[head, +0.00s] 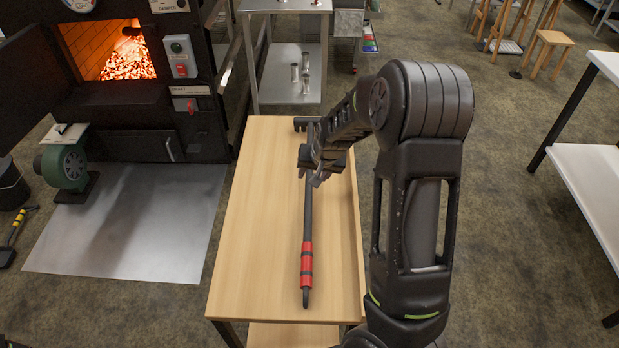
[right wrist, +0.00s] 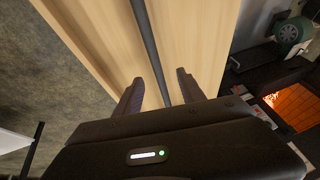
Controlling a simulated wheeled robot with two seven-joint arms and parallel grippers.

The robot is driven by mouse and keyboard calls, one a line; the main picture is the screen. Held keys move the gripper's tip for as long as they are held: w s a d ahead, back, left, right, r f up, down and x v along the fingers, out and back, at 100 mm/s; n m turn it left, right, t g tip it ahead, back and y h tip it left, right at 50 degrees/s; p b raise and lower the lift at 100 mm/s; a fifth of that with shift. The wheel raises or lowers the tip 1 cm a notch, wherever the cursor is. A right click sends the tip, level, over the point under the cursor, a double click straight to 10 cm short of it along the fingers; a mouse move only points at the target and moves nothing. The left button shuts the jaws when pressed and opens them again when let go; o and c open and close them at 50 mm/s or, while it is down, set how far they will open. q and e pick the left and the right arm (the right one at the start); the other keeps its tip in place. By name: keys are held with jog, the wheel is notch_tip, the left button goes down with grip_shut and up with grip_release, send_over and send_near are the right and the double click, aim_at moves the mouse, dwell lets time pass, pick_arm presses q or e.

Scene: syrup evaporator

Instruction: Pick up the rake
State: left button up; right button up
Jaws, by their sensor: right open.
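The rake (head: 307,222) lies lengthwise on the wooden table, with a dark shaft, a red grip near the front edge and a dark head at the far end. My right gripper (head: 316,177) is over the far half of the shaft and hides part of it. In the right wrist view the rake's shaft (right wrist: 152,52) passes between the two fingers of the open gripper (right wrist: 158,88). I cannot tell how far the fingers are above the table. My left gripper is not in view.
The wooden table (head: 253,240) is otherwise bare. A lit firebox (head: 127,58) with an open door stands at the left, beside a green blower (head: 66,166). A metal bench (head: 285,83) stands behind the table. A white table (head: 596,185) is at the right.

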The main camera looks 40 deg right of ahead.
jog(key=b, duration=0.4)
send_near(309, 193)
notch_tip(309, 193, down, 2)
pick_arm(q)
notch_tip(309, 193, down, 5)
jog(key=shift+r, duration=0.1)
pick_arm(e)
jog(key=shift+w+r, duration=0.1)
jog(key=shift+w, duration=0.3)
jog(key=shift+x, duration=1.15)
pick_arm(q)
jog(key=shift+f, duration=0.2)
pick_arm(e)
jog(key=x, duration=0.5)
jog(key=shift+d+f, duration=0.15)
jog(key=shift+f, duration=0.15)
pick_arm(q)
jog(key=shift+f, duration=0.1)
